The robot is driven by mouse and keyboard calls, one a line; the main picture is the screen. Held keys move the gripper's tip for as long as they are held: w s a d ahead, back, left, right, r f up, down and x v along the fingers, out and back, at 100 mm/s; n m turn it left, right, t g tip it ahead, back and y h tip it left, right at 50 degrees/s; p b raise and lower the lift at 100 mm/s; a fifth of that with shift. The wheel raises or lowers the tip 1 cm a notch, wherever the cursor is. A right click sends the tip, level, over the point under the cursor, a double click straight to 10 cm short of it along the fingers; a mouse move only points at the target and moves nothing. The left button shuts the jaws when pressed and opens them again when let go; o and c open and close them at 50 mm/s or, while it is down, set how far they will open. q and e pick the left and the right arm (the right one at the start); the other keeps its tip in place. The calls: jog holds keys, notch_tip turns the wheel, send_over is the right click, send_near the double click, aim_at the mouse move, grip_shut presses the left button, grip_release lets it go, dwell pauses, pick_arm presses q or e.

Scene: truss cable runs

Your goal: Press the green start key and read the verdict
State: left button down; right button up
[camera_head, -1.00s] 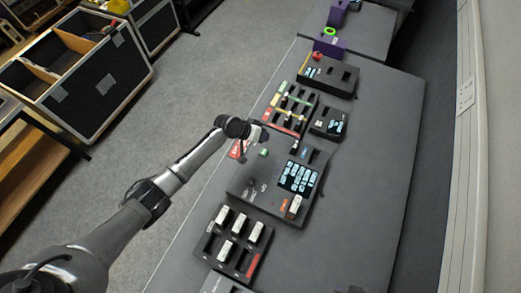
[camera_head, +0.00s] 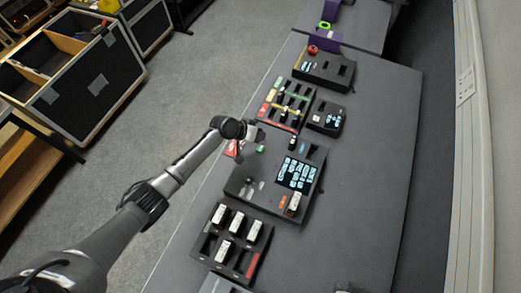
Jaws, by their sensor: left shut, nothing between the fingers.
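The dark test box (camera_head: 239,188) lies on the grey table, with a small green key (camera_head: 261,149) at its upper left corner. Its lit screen (camera_head: 297,172) shows several pale-blue blocks on black; the writing is too small to read. My left gripper (camera_head: 256,136) is shut and empty, close to the green key and just above it in the picture. I cannot tell whether it touches the key, but the key's top looks uncovered. My right gripper is not in view.
A black rack with white modules (camera_head: 223,251) lies nearer. A rack with coloured strips (camera_head: 289,104), a small box with a screen (camera_head: 326,117) and another dark box (camera_head: 324,69) lie farther along. The table's right side (camera_head: 375,160) is clear.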

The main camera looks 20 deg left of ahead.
aim_at(260, 147)
pick_arm(q)
notch_tip(260, 147, down, 5)
jog(key=b, duration=0.3)
jog(key=shift+f+b, duration=0.1)
jog(key=shift+b, duration=0.25)
jog(key=shift+f, duration=0.15)
dwell(0.7)
dwell(0.7)
jog(key=shift+f+b, duration=0.2)
jog(key=shift+b, duration=0.1)
jog(key=shift+f, duration=0.25)
